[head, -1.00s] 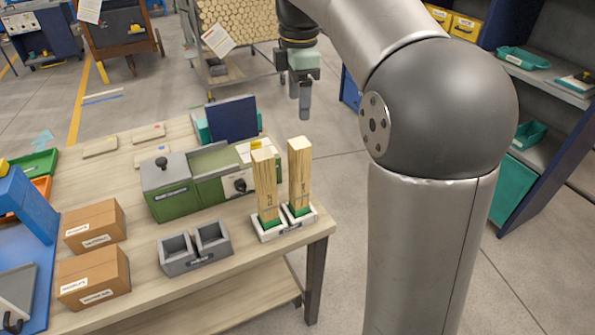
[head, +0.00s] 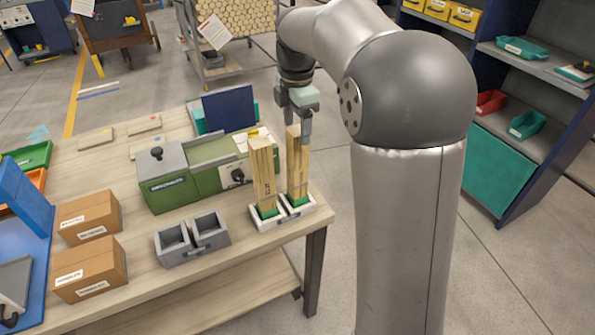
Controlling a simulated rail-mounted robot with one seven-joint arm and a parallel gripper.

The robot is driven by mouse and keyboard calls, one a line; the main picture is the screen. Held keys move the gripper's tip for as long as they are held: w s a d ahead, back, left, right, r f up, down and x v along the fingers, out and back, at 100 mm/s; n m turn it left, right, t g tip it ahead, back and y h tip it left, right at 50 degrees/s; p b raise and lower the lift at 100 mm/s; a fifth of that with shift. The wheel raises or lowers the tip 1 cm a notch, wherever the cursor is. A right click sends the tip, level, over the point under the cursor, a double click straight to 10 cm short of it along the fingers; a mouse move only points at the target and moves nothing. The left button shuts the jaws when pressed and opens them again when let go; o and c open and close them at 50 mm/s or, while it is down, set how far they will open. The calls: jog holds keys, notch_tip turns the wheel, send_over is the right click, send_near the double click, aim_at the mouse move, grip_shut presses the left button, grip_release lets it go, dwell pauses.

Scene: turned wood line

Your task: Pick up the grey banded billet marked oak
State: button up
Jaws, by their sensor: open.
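Two tall square wooden billets stand upright side by side in a white two-socket holder (head: 270,220) at the table's right corner. The left billet (head: 263,175) and the right billet (head: 298,170) both show green at the foot, with small dark marks on their faces too small to read. I see no grey band on either. My gripper (head: 296,120) is open and points down at the top of the right billet. One finger shows just right of that top; the other is partly hidden, and I cannot tell whether either touches.
An empty grey two-socket holder (head: 192,238) stands left of the white one. A green lathe-like machine (head: 170,188) stands behind them. Cardboard boxes (head: 90,270) and a blue stand (head: 25,200) are at the left.

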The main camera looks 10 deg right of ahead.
aim_at(298, 141)
notch_tip(298, 141, down, 5)
jog(key=shift+s+d+f, duration=0.1)
grip_shut()
dwell(0.3)
